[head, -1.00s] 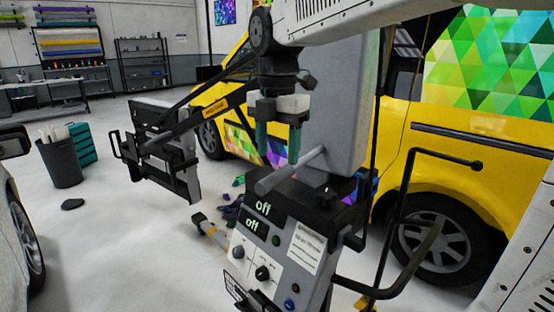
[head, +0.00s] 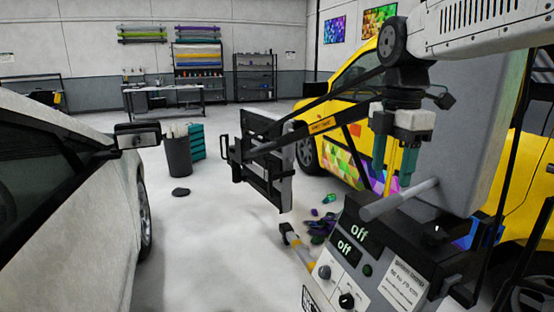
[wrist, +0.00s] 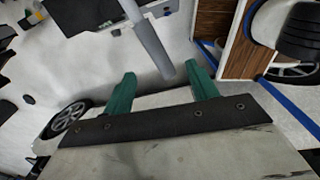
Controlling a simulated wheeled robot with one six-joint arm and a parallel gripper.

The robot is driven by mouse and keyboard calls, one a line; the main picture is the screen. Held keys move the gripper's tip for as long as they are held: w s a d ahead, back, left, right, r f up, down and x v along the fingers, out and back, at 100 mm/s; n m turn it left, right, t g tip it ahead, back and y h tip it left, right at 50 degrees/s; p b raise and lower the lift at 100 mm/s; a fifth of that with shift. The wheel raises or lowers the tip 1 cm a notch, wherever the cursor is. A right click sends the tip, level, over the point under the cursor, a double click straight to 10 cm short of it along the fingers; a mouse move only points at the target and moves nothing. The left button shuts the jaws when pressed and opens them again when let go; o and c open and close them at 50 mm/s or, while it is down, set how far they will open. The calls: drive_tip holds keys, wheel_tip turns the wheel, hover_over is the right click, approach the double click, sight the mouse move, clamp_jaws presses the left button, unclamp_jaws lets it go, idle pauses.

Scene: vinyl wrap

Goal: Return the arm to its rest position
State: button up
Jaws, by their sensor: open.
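My gripper (head: 393,172) hangs at the right of the head view, pointing down, with two teal fingers apart and nothing between them. It appears just above a grey cylindrical bar (head: 398,200) on a machine with a control panel (head: 372,262); I cannot tell the gap. In the wrist view, the open teal fingers (wrist: 161,75) also show, with a grey bar (wrist: 150,42) beyond them. My arm comes in from the upper right. The panel has two displays reading "off".
A black-framed lamp head (head: 268,160) on a long arm extends left from the machine. A yellow car (head: 340,118) stands behind it, a white car (head: 70,200) at left. A dark bin (head: 178,157) and scraps (head: 318,226) are on the floor.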

drive_tip(key=s+d+f+m, duration=0.1)
drive_tip(key=s+f+m, duration=0.5)
drive_tip(key=s+m, duration=0.4)
drive_tip(key=s+d+f+m+t, duration=0.1)
drive_tip(key=s+f+m, duration=0.5)
drive_tip(key=s+m, duration=0.4)
drive_tip(key=shift+s+d+f+m, duration=0.3)
drive_tip(key=shift+s+f, duration=0.05)
drive_tip(key=shift+s, duration=0.35)
